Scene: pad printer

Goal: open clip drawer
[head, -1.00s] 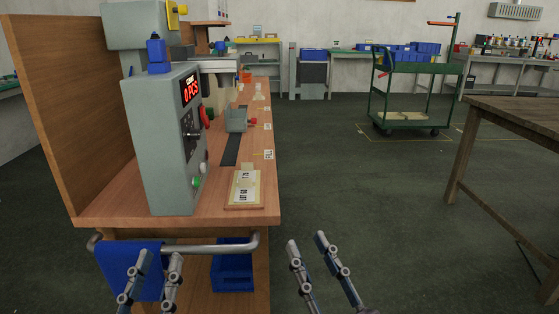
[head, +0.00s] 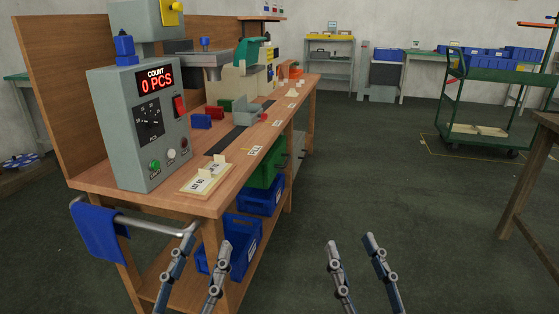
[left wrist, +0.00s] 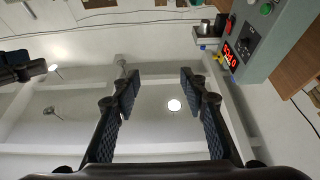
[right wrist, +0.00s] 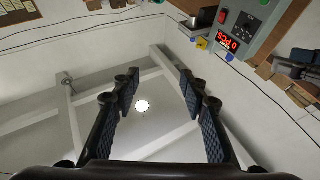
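No clip drawer can be made out for certain in any view. The workbench (head: 215,205) stands at the left in the head view, with the grey control box (head: 138,165) of the pad printer on its near end. My left gripper (head: 205,255) is open and empty, in front of the bench's near end and apart from it. My right gripper (head: 350,250) is open and empty, over open floor to the right of the bench. In the left wrist view the left fingers (left wrist: 160,78) stand apart. In the right wrist view the right fingers (right wrist: 156,80) also stand apart with nothing between.
A rail with a blue cloth (head: 100,232) sticks out at the bench's near end. Blue bins (head: 240,230) and a green bin (head: 264,172) sit under the bench top. A green cart (head: 490,75) stands at the back right, a wooden table (head: 545,150) at the right edge. The floor between is clear.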

